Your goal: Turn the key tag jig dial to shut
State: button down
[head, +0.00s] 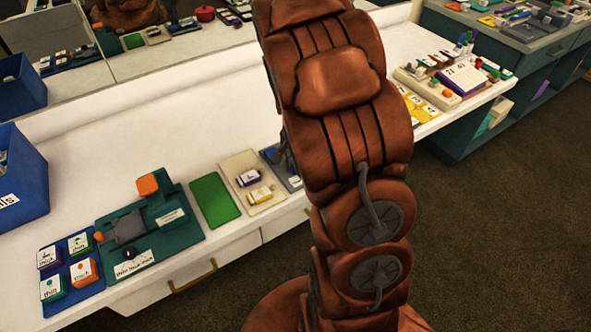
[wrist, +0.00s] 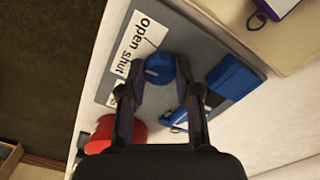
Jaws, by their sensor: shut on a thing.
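The key tag jig is a grey board (wrist: 190,30) in the wrist view, with a white label (wrist: 133,50) reading "open" and "shut". Its round blue dial (wrist: 159,68) sits beside the label. My gripper (wrist: 161,75) has one finger on each side of the dial and is shut on it. I cannot tell which word the dial is set to. A blue block (wrist: 230,77) is on the same board, right of my fingers. In the head view a grey-blue board (head: 292,180) shows only in part, and my arm hides my gripper.
A red object (wrist: 102,132) is near my left finger in the wrist view. In the head view, a green pad (head: 215,199), a cream tray (head: 262,208) and a green jig (head: 175,237) stand left of my arm. The white counter behind them is clear.

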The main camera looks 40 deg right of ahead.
jog(key=n+b, duration=0.1)
jog(key=n, duration=0.1)
jog(key=n+b, duration=0.1)
jog(key=n, duration=0.1)
jog(key=shift+w+d+f+n+b, duration=0.1)
jog(key=shift+w+n+b, duration=0.05)
jog(key=shift+n+b, duration=0.2)
jog(key=n+b, duration=0.2)
jog(key=n, duration=0.2)
dwell(0.4)
jog(key=c, duration=0.8)
grip_release()
notch_tip(320, 180, up, 12)
